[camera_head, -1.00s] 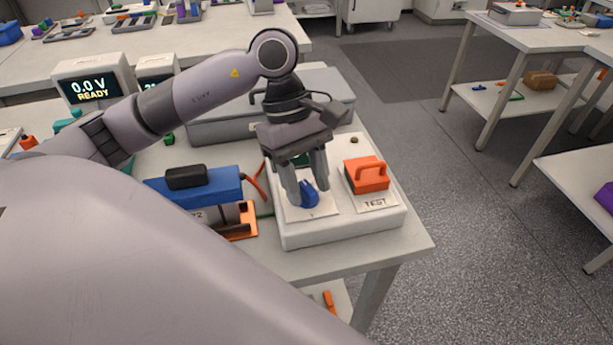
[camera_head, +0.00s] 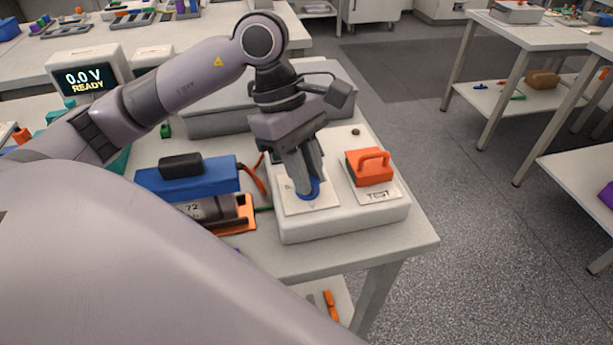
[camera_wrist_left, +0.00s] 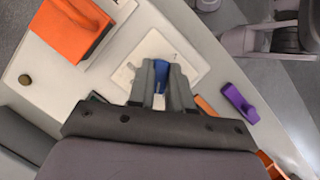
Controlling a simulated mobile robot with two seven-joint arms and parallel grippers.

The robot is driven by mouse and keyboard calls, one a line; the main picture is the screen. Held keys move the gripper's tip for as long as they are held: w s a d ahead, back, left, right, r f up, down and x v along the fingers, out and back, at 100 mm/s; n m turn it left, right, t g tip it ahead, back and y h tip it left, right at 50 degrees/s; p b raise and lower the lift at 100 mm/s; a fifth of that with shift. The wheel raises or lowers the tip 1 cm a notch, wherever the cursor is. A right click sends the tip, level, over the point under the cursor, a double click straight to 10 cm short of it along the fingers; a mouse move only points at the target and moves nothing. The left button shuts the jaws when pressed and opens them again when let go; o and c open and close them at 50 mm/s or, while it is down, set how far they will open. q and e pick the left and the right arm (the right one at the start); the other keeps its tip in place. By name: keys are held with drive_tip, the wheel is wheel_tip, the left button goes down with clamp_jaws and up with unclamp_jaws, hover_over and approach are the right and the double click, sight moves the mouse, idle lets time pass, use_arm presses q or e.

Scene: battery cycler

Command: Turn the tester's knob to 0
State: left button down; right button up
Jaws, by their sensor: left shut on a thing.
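The tester (camera_head: 300,231) is a pale box near the front right corner of the table. Its blue knob (camera_head: 313,191) sits on a white square plate (camera_head: 327,204). My left gripper (camera_head: 307,190) points down over the plate and is shut on the knob, with its fingers hiding much of it. In the left wrist view the knob (camera_wrist_left: 160,74) shows between the two fingers. The knob's pointer and the plate's marks are too hidden or small to read. My right gripper is not in view.
An orange handled switch (camera_head: 369,168) marked TEST stands right of the knob. A blue clamp-like block (camera_head: 190,182) over a battery in an orange holder (camera_head: 245,213) stands to the left. A display (camera_head: 88,79) reads 0.0 V READY. The table's front edge is close.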

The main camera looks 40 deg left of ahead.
use_arm(q)
drive_tip(key=n+t+b, duration=0.1)
drive_tip(key=n+b, duration=0.1)
drive_tip(key=n, duration=0.1)
drive_tip(key=shift+f, duration=0.1)
drive_tip(key=shift+n+t+b, duration=0.4)
drive_tip(key=shift+n+b, duration=0.05)
drive_tip(key=shift+n, duration=0.65)
drive_tip(key=shift+b, duration=0.3)
drive_tip(key=c, duration=1)
unclamp_jaws()
drive_tip(key=shift+c, duration=0.2)
drive_tip(key=shift+r, duration=0.2)
drive_tip(key=v, duration=0.7)
drive_tip(key=shift+s, duration=0.2)
